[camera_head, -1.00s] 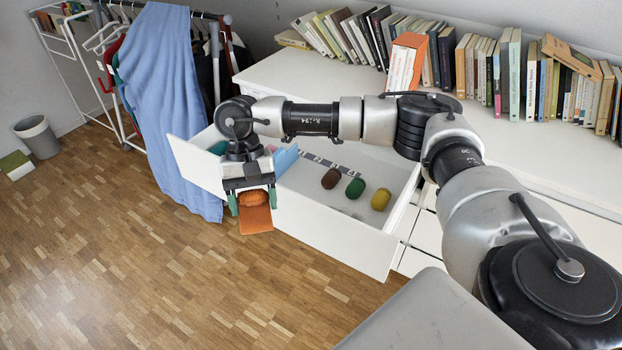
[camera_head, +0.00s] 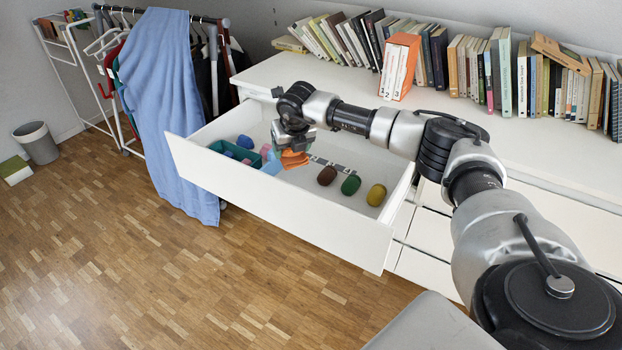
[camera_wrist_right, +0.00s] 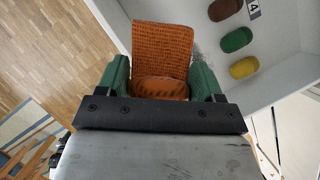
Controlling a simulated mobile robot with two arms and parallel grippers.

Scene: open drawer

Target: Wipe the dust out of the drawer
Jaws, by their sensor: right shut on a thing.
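The white drawer (camera_head: 285,209) is pulled open; its floor also shows in the wrist view (camera_wrist_right: 270,30). My right gripper (camera_head: 284,146) is shut on an orange textured cloth (camera_head: 294,159) and holds it over the inside of the drawer, left of the middle. In the wrist view the cloth (camera_wrist_right: 162,45) sits between the green fingers of the gripper (camera_wrist_right: 160,82). A faint grey patch of dust (camera_wrist_right: 208,38) lies on the drawer floor just right of the cloth. Whether the cloth touches the floor I cannot tell. My left gripper is out of view.
Brown (camera_head: 327,175), green (camera_head: 351,184) and yellow (camera_head: 376,194) oval items lie in the drawer's right part, near a numbered strip (camera_head: 335,166). A green bin (camera_head: 228,153) with blue balls stands at its left. A blue cloth (camera_head: 165,110) hangs beside the drawer.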

